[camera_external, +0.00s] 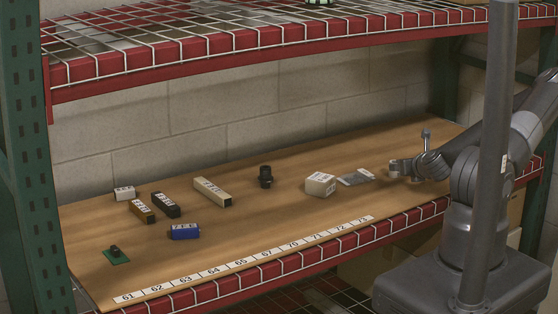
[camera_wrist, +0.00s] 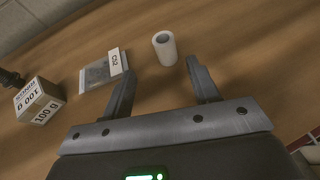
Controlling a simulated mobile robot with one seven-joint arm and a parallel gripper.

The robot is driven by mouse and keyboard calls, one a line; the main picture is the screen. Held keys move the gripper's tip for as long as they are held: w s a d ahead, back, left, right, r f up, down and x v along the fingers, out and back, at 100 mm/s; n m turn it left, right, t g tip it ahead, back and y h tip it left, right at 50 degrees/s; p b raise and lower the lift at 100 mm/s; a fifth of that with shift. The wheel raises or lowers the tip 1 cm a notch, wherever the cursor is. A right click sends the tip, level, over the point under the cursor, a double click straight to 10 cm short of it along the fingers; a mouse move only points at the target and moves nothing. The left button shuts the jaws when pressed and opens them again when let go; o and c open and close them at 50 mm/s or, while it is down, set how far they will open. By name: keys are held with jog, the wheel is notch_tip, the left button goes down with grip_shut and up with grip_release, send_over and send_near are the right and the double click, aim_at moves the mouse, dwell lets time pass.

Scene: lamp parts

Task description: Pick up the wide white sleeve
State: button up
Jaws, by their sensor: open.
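The wide white sleeve (camera_wrist: 165,48) stands upright on the wooden shelf board in the wrist view, its open round top facing up. My gripper (camera_wrist: 160,70) is open and empty. Its two fingers point toward the sleeve, which is just beyond the fingertips and roughly between their lines. No contact with it shows. In the external view my gripper (camera_external: 402,168) is low over the right part of the board. There the sleeve cannot be clearly told apart from the gripper.
A flat packet with a white label (camera_wrist: 102,70) lies left of the sleeve. A white-labelled box (camera_external: 320,184) and a black fitting (camera_external: 265,177) stand farther left. Several small blocks and a blue part (camera_external: 184,231) lie at the left. A wire shelf (camera_external: 240,40) hangs above.

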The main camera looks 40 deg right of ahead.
jog(key=x, duration=0.3)
jog(key=shift+w+f, duration=0.15)
jog(key=shift+w, duration=0.1)
jog(key=shift+d+r+x, duration=0.1)
jog(key=shift+d+x, duration=0.1)
jog(key=shift+x, duration=1.15)
jog(key=shift+d+r+x, duration=0.1)
jog(key=shift+d+x, duration=0.15)
jog(key=shift+x, duration=1.15)
jog(key=shift+c, duration=0.5)
jog(key=c, duration=0.9)
jog(key=shift+r, duration=0.1)
jog(key=shift+c, duration=0.2)
